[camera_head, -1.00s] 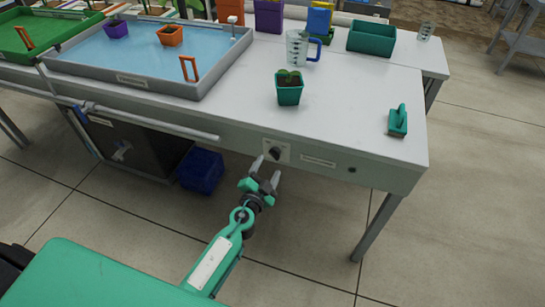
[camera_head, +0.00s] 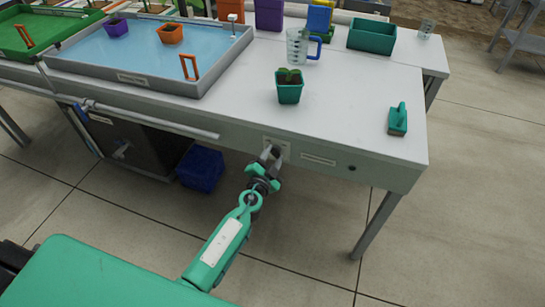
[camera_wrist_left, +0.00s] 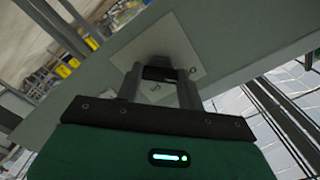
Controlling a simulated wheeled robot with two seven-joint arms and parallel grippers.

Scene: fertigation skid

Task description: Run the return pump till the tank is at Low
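The bench front has a pale switch plate (camera_head: 284,148) with a dark knob, which shows in the left wrist view (camera_wrist_left: 160,73). My left gripper (camera_head: 271,155) is at this plate. In the left wrist view its two fingers (camera_wrist_left: 160,88) lie on either side of the knob and appear closed on it. The fingers partly hide the knob, and its pointer cannot be read. A dark grey tank (camera_head: 140,145) stands under the bench at left; no level can be read on it. A shallow tray of blue water (camera_head: 150,55) is on the bench. My right gripper is not in view.
A seedling pot (camera_head: 289,92), a measuring jug (camera_head: 298,46), a green brush (camera_head: 398,120) and a green box (camera_head: 371,37) stand on the bench. A blue crate (camera_head: 200,168) is on the floor below. A pipe (camera_head: 150,121) runs along the bench front. Floor at right is clear.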

